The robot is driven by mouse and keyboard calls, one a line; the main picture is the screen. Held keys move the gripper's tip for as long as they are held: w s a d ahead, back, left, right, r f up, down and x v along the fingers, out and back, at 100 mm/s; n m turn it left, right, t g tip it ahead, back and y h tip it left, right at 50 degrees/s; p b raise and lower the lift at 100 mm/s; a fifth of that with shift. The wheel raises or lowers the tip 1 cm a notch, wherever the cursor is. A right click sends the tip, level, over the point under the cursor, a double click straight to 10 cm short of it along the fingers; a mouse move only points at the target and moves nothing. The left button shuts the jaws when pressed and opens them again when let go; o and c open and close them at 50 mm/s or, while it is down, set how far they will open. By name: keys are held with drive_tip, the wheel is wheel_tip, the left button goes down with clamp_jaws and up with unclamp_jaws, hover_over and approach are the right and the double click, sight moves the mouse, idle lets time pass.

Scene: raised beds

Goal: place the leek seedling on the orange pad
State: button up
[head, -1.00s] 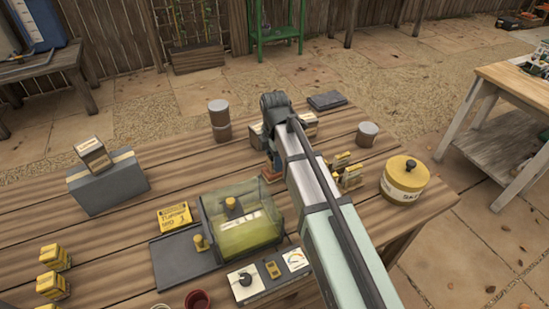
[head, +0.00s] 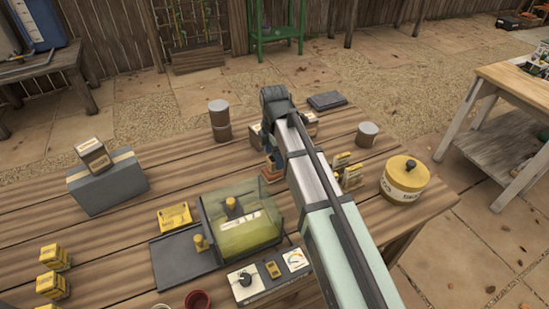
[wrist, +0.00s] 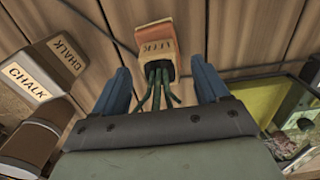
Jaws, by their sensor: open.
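The leek seedling (wrist: 158,70) shows in the wrist view as a small pot with a LEEK label and green stems pointing toward me. Orange shows around the pot's far side in that view. In the head view an orange patch, which looks like the orange pad (head: 272,176), lies on the table just left of my arm. The seedling seems to stand at this patch, but my arm hides part of it and the exact contact is unclear. My gripper (wrist: 161,85) is open, with its blue fingers on either side of the stems and apart from them.
Chalk boxes (wrist: 35,80) stand left of my gripper in the wrist view. A clear-lidded case (head: 245,222) stands in front of the orange patch, with yellow boxes (head: 350,172) to the right. A yellow-lidded tin (head: 405,180) is near the right edge.

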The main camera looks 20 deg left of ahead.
wheel_tip(320, 180, up, 10)
idle(0.5)
